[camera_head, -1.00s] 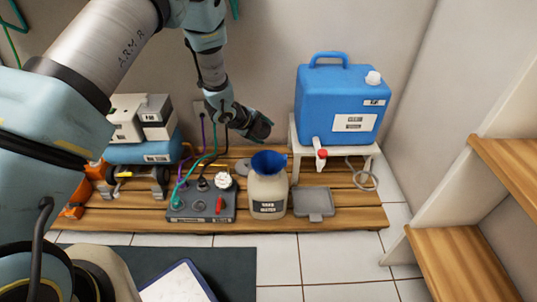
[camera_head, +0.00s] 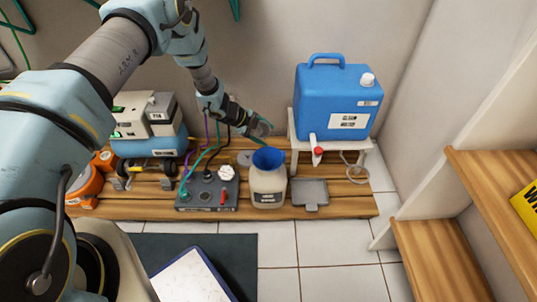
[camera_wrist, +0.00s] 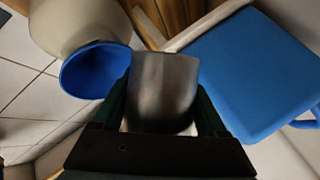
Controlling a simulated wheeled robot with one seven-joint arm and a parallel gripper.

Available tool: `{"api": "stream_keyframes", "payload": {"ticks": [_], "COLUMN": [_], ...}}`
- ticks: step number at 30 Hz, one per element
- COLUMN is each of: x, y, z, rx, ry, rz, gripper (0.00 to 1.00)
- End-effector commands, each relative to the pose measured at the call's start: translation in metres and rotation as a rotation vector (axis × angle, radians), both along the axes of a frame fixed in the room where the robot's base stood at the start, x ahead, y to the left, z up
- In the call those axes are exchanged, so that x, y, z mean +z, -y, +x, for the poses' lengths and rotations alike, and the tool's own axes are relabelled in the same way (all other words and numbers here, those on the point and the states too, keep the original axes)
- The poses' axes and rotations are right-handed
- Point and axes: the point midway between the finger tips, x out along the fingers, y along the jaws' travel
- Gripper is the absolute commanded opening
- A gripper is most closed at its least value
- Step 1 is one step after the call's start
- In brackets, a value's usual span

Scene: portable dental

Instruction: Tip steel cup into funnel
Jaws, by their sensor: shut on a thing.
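The steel cup (camera_wrist: 163,85) is between the fingers of my gripper (camera_wrist: 162,112) in the wrist view; the gripper is shut on it. The blue funnel (camera_head: 268,158) sits in the mouth of a cream bottle (camera_head: 268,188). In the head view my gripper (camera_head: 262,130) is above the funnel, toward the wall, and I cannot make out the cup clearly there. The cup's contents are not visible.
A blue water canister (camera_head: 336,100) with a red tap stands on a white stand (camera_head: 362,158) to the right. Wooden shelves (camera_head: 440,240) flank the right.

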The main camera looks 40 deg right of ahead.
Motion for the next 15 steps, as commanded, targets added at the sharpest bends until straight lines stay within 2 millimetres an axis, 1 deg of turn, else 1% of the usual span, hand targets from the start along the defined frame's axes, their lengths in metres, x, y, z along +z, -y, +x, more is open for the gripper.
{"api": "stream_keyframes", "payload": {"ticks": [11, 15], "x": [-0.014, -0.017], "y": [0.000, 0.002], "z": [0.001, 0.007], "rx": [-0.002, -0.003], "ry": [-0.215, -0.299], "rz": [0.037, 0.052], "gripper": [0.14, 0.14]}}
